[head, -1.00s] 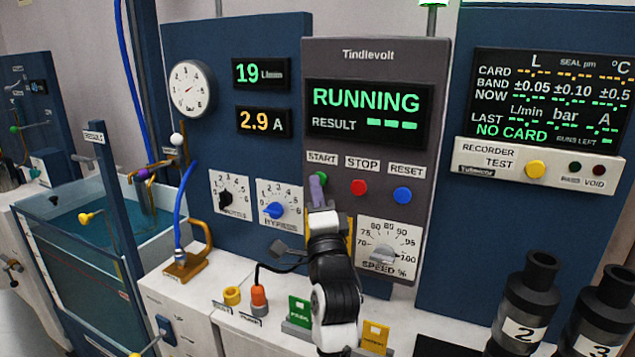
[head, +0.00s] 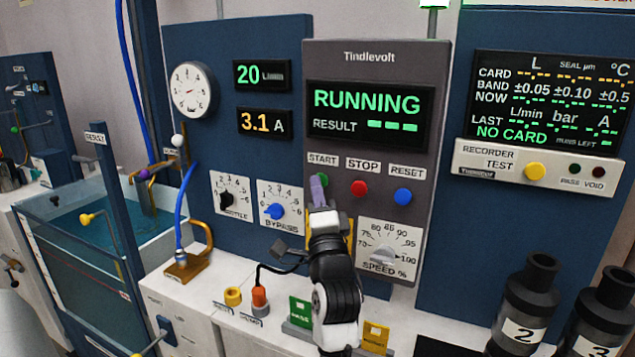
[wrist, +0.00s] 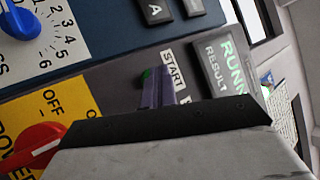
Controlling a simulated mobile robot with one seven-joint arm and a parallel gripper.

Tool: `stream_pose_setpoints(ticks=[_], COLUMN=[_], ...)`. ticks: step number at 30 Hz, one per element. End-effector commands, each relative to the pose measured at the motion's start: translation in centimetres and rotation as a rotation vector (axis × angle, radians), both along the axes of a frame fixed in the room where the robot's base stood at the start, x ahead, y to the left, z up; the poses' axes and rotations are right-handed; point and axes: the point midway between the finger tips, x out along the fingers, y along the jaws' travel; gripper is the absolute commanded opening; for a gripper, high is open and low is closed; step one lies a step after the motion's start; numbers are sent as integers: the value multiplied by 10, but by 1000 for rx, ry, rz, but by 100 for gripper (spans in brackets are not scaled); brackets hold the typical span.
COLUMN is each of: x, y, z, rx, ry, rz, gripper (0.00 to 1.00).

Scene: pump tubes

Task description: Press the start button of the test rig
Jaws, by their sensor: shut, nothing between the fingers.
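In the wrist view the fingers (wrist: 158,92) overlap the button (wrist: 145,78) beside the START label. I cannot tell whether they touch it. The panel display (head: 368,112) reads RUNNING, with dashes after RESULT.
A red stop button (head: 359,188) and a blue reset button (head: 403,196) lie to the right. A blue bypass knob (head: 275,211) is to the left. A red knob (wrist: 35,143) on a yellow plate is close to my gripper in the wrist view.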

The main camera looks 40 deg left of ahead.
Motion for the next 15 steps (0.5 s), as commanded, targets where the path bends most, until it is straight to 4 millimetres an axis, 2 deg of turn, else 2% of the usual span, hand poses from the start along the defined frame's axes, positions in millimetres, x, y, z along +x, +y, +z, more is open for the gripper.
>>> stream_pose_setpoints(ticks=[1, 15], x=[1, -48], y=[-5, -13], z=[3, 0], rx=[3, 0], ry=[-1, 1], rz=[-13, -2], gripper=[0, 0])
